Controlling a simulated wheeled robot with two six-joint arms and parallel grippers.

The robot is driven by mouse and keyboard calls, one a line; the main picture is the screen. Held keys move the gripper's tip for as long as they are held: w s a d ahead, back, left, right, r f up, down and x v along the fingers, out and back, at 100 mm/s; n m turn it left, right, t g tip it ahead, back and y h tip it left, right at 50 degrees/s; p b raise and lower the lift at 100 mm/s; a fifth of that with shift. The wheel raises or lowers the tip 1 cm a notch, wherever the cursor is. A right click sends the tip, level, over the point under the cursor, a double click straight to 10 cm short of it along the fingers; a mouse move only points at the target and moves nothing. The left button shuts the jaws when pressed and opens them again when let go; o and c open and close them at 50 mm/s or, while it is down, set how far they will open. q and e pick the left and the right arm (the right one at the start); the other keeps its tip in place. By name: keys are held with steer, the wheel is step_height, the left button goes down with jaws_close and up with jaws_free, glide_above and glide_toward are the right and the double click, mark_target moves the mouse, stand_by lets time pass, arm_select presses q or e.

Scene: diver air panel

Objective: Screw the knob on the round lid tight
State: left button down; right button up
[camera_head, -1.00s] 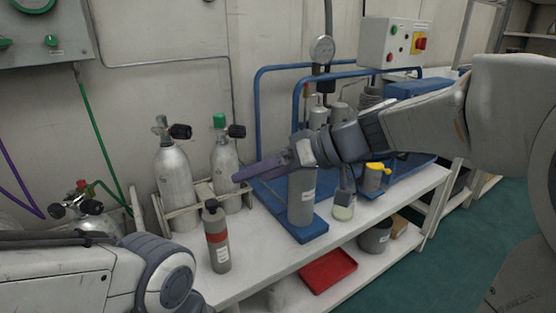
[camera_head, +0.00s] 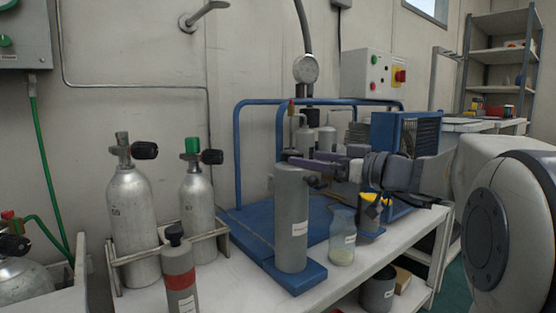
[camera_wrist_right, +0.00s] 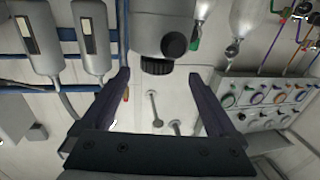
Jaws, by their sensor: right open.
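A tall grey labelled canister (camera_head: 291,225) stands upright on a blue base plate (camera_head: 300,283). In the right wrist view the picture is inverted, and the canister (camera_wrist_right: 150,20) hangs from the top edge. A black ridged knob (camera_wrist_right: 157,67) sits at its lid end. Whether it touches the lid all round, I cannot tell. My right gripper (camera_head: 305,168) is level with the canister's top, coming from the right. In the right wrist view its open fingers (camera_wrist_right: 159,78) stand on either side of the knob's line, with no contact visible. In the head view the knob is hidden.
Two silver bottles (camera_head: 133,225) with black handwheels stand in a rack at left. A small grey bottle with a red band (camera_head: 180,282) is in front. A glass flask (camera_head: 342,240) and a yellow-topped container (camera_head: 370,212) stand close right of the canister.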

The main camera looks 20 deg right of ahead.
mark_target(282, 153)
steer(key=b+x, duration=0.1)
steer(key=x, duration=0.8)
steer(key=shift+w+d, duration=0.1)
steer(key=shift+w, duration=0.1)
